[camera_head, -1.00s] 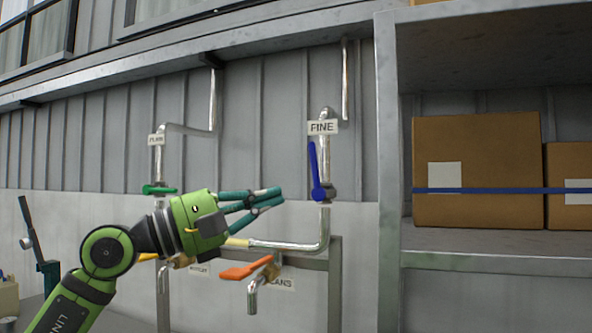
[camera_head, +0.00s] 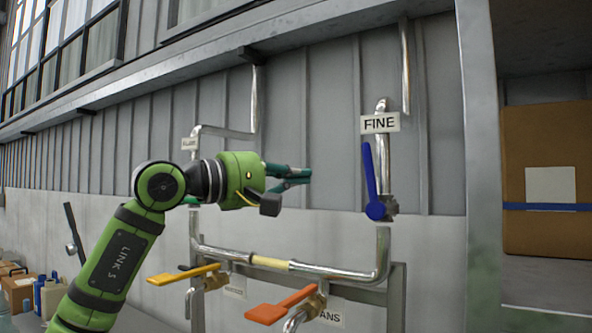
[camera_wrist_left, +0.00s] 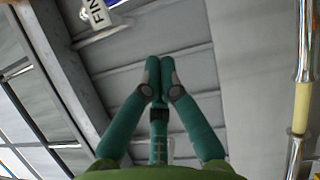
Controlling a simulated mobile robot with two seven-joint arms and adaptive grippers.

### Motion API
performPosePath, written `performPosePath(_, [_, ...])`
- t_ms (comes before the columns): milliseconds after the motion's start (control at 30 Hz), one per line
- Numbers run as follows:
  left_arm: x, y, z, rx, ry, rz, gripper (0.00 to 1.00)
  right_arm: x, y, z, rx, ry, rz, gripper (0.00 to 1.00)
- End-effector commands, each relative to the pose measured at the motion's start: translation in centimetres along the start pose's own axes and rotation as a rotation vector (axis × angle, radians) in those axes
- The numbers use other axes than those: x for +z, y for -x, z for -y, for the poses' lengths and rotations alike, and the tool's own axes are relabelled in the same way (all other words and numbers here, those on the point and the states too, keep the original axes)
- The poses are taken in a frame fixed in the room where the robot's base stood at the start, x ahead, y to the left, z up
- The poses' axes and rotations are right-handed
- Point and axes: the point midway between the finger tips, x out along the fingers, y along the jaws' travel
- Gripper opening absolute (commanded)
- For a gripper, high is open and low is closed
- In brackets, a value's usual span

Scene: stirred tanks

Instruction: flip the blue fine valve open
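The blue fine valve (camera_head: 371,182) is on the vertical pipe under the FINE sign (camera_head: 380,124). Its long lever points up, roughly along the pipe and tilted slightly left. My left gripper (camera_head: 309,177) is to the left of the blue lever, apart from it, at about its height. Its teal fingers are drawn together with nothing between them. In the left wrist view the fingertips (camera_wrist_left: 159,66) meet, and the FINE sign (camera_wrist_left: 97,12) with a bit of blue shows at the top edge. My right gripper is not in view.
An orange lever (camera_head: 282,306) and a yellow lever (camera_head: 184,274) stick out below. A horizontal pipe (camera_head: 320,269) runs under the blue valve. A shelf post (camera_head: 480,160) and a cardboard box (camera_head: 545,180) stand at right. My left arm hides the valve on the left pipe.

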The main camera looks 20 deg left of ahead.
Motion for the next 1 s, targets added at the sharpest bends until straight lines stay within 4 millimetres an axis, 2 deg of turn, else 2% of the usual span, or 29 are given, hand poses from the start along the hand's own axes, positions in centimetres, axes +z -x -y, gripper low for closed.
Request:
performPosePath(33, [0.1,-1.4,-0.3,-0.005,0.003,0.003,0.0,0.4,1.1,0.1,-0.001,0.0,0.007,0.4])
performPosePath(167, [0.2,-4.2,-0.4,-0.005,0.005,0.003,0.0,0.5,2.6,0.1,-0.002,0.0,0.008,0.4])
performPosePath(300, [0.4,-6.8,-0.3,-0.004,0.002,0.004,0.0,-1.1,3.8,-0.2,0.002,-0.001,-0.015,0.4])
performPosePath(433, [2.5,-7.0,-0.1,-0.003,-0.002,0.004,0.0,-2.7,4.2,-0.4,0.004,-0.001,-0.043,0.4])
performPosePath(533, [3.4,-7.2,0.0,-0.003,0.0,0.003,0.0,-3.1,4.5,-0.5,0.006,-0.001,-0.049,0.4])
performPosePath(1000, [4.1,-7.3,0.0,-0.004,-0.004,0.002,0.0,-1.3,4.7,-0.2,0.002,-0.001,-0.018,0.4])
